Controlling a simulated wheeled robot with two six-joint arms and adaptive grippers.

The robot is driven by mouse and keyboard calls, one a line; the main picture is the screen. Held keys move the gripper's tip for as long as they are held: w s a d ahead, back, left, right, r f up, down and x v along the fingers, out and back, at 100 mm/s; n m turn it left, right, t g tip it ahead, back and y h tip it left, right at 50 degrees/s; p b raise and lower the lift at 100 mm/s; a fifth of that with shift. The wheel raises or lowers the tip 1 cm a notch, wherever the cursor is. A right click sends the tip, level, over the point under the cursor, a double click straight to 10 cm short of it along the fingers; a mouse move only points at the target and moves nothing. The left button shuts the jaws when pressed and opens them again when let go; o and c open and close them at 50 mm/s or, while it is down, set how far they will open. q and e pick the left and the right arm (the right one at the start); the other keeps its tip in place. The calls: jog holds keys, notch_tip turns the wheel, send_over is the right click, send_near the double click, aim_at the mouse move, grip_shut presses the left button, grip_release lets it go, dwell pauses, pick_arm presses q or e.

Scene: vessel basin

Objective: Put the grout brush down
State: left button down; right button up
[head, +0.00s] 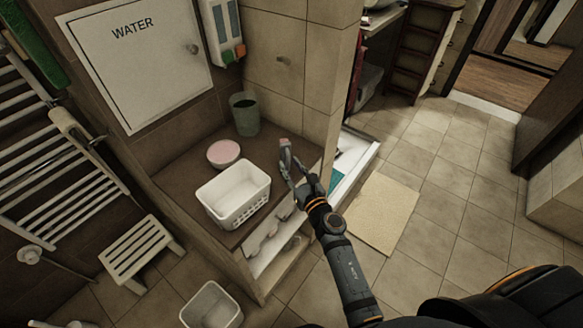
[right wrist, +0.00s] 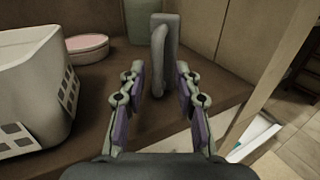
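In the right wrist view the brush (right wrist: 164,55) shows just ahead of and between my fingertips. My right gripper (head: 300,178) is open, with its fingers on either side of the brush's lower part; in the right wrist view the gripper (right wrist: 161,90) shows a gap beside the brush. Whether a finger touches it cannot be told. My left gripper is not in view.
A white basket (head: 232,193), a pink-topped round dish (head: 223,153) and a green-grey cup (head: 245,114) stand on the ledge left of the brush. A tiled wall is behind. A white bin (head: 211,306) and slatted stool (head: 141,252) are on the floor.

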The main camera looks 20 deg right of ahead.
jog(key=shift+a, duration=0.1)
jog(key=shift+r, duration=0.3)
jog(key=s+d+b, duration=0.2)
jog(key=s+b, duration=0.1)
jog(key=s, duration=0.9)
jog(key=shift+d, duration=0.25)
jog(key=shift+w+f, duration=0.1)
jog(key=shift+f, duration=0.05)
